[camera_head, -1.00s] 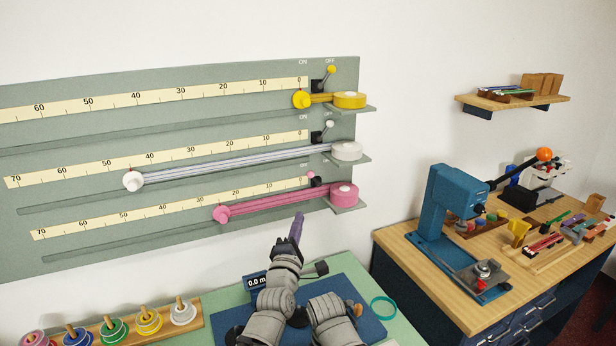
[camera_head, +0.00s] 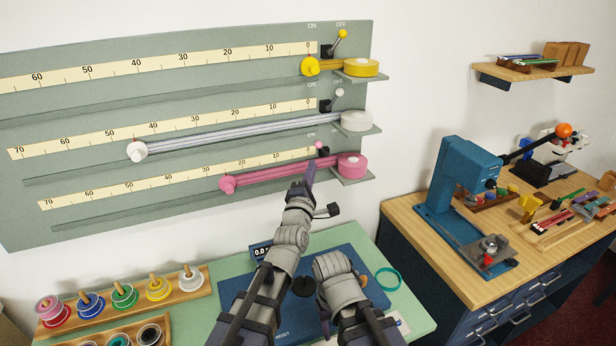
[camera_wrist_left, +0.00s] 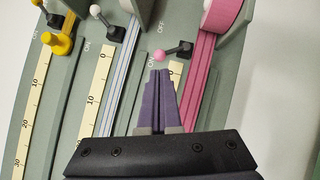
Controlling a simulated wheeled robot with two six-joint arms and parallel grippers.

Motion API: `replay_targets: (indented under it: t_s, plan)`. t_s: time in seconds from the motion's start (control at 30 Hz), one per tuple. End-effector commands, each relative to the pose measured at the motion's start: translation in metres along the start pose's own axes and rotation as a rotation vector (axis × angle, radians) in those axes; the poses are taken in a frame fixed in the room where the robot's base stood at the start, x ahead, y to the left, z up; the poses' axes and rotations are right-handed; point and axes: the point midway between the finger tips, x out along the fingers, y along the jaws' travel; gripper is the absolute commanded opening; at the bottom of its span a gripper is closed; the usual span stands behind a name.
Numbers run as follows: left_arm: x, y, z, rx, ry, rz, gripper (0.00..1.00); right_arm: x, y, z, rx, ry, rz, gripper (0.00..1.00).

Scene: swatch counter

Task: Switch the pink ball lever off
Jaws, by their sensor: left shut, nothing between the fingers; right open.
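The pink ball lever (camera_head: 319,146) is at the right end of the lowest rail on the grey-green board. Its ball leans to the ON side. In the left wrist view its pink ball (camera_wrist_left: 159,56) sticks out from a black base. My left gripper (camera_head: 310,168) is shut and empty, with purple fingers pointing up just below the lever. In the left wrist view the fingertips (camera_wrist_left: 161,74) are right beside the ball; I cannot tell whether they touch. My right arm is low over the blue mat, and its jaws are hidden.
A pink tape roll (camera_head: 352,163) sits close right of the lever. Above are the white ball lever (camera_head: 339,93) and yellow ball lever (camera_head: 342,34), both leaning to OFF. A wooden spool rack (camera_head: 195,285) stands lower left; a blue press (camera_head: 465,180) stands on the right bench.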

Motion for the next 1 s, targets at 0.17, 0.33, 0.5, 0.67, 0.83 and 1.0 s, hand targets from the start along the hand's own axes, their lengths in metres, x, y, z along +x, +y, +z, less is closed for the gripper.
replay_targets:
  t_s: [0.17, 0.33, 0.5, 0.67, 0.83, 1.0]
  plan:
    - [0.031, 0.002, 0.001, -0.001, -0.002, -0.001, 0.00, -0.008, 0.001, 0.001, 0.000, 0.000, 0.000, 0.50]
    - [0.047, 0.002, 0.001, -0.002, -0.004, -0.002, 0.00, -0.011, 0.001, 0.001, 0.000, 0.000, 0.000, 0.50]
    - [0.054, 0.002, 0.001, 0.000, -0.006, -0.002, 0.00, -0.012, 0.001, 0.001, 0.000, 0.000, 0.000, 0.50]
    - [0.055, 0.002, 0.001, -0.001, -0.006, -0.002, 0.00, -0.012, 0.001, 0.001, 0.000, 0.000, 0.000, 0.50]
    - [0.054, 0.002, 0.001, -0.001, -0.006, -0.002, 0.00, -0.012, 0.001, 0.001, 0.000, 0.000, 0.000, 0.50]
    - [0.054, 0.003, 0.002, 0.006, -0.006, -0.008, 0.00, -0.015, 0.002, 0.001, 0.000, 0.000, 0.000, 0.50]
